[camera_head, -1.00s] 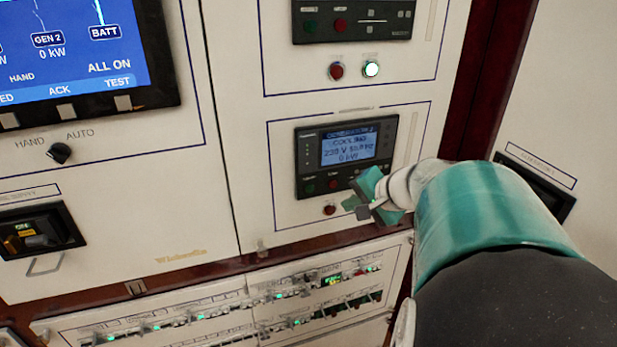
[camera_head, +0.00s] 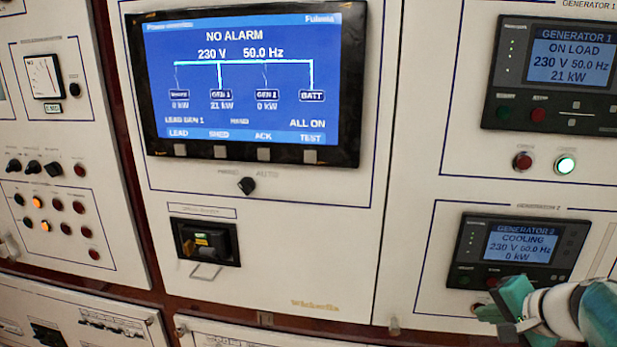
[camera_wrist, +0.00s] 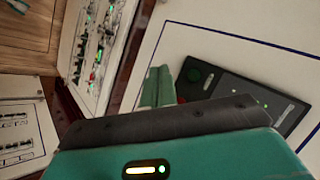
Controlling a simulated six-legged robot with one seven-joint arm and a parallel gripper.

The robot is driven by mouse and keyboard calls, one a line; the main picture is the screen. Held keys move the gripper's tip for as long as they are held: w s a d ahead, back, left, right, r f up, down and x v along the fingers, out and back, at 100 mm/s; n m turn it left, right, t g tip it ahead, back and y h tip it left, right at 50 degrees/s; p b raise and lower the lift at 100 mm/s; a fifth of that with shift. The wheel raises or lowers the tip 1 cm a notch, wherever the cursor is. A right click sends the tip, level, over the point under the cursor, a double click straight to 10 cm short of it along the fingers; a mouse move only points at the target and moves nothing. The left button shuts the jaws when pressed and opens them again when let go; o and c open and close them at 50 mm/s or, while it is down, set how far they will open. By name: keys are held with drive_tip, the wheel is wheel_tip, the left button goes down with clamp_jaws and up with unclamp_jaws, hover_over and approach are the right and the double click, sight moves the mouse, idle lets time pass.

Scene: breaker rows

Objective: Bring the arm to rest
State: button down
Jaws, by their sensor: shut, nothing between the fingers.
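My gripper (camera_head: 507,311) is at the lower right of the head view, teal with a pale wrist behind it. It is shut and empty. It stands in front of the lower edge of the Generator 2 controller (camera_head: 512,251), whose screen reads COOLING, 230 V, 50.0 Hz, 0 kW. The gripper hides part of that controller's button row; whether they touch I cannot tell.
The large screen (camera_head: 255,85) reads NO ALARM. Below it are a HAND/AUTO knob (camera_head: 246,186) and a black switch unit (camera_head: 206,241). The Generator 1 controller (camera_head: 557,75) reads ON LOAD. A breaker row (camera_wrist: 97,45) shows in the wrist view. A meter and lamp panel stands at left.

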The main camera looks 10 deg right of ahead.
drive_tip(key=s+a+n+g+h, duration=0.1)
drive_tip(key=s+a+n, duration=0.3)
drive_tip(key=a, duration=0.7)
drive_tip(key=s+a+n+g+h, duration=0.1)
drive_tip(key=s+a+n+g, duration=0.1)
drive_tip(key=s+a+n, duration=0.3)
drive_tip(key=a+n, duration=0.3)
drive_tip(key=a, duration=0.3)
drive_tip(key=shift+f, duration=0.3)
drive_tip(key=shift+a, duration=0.1)
idle(3.5)
